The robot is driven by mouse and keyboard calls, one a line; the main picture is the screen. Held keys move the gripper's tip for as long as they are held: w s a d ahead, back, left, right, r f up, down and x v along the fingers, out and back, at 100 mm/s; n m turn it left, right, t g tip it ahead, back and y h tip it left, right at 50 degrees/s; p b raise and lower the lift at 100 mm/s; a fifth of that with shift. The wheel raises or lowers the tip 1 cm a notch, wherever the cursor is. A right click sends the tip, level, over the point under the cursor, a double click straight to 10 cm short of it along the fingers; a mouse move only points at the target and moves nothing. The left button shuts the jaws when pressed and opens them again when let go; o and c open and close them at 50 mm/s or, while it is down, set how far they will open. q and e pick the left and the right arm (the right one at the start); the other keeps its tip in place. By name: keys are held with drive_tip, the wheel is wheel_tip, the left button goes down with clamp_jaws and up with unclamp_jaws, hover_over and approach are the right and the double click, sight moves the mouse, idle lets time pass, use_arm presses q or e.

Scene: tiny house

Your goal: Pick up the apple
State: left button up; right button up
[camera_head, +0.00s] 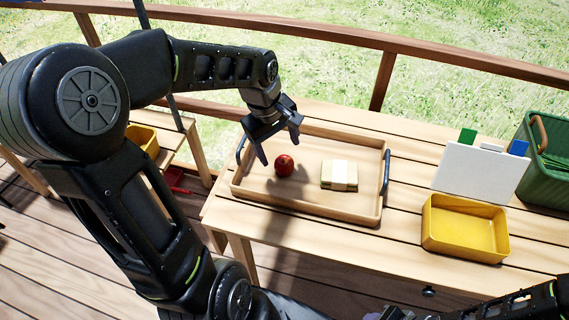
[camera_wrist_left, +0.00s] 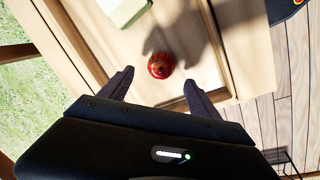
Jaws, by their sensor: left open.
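The red apple (camera_head: 284,165) sits in the left part of a wooden tray (camera_head: 310,203) on the slatted table. My left gripper (camera_head: 279,146) is open and empty above the tray, just behind and above the apple in the head view. In the left wrist view the apple (camera_wrist_left: 161,65) lies beyond the two spread fingertips of the left gripper (camera_wrist_left: 155,85), roughly centred between them and not held. Part of my right arm shows at the lower right of the head view, but I cannot make out its gripper.
A pale yellow banded block (camera_head: 340,176) lies in the tray, right of the apple. The tray has raised walls and dark side handles. A yellow bin (camera_head: 465,228), a white board (camera_head: 481,172) and a green basket (camera_head: 546,150) stand to the right. A wooden railing (camera_head: 330,38) runs behind.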

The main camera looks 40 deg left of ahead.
sight(282, 160)
use_arm(q)
drive_tip(key=shift+f, duration=0.35)
drive_tip(key=shift+w+d+f, duration=0.1)
drive_tip(key=shift+w+f, duration=0.05)
drive_tip(key=shift+f, duration=0.7)
drive_tip(key=shift+w+d+f, duration=0.1)
drive_tip(key=shift+w+f, duration=0.05)
drive_tip(key=shift+f, duration=0.75)
drive_tip(key=shift+w+d+f, duration=0.1)
drive_tip(key=shift+w+f, duration=0.05)
drive_tip(key=shift+f, duration=0.7)
drive_tip(key=c, duration=1.5)
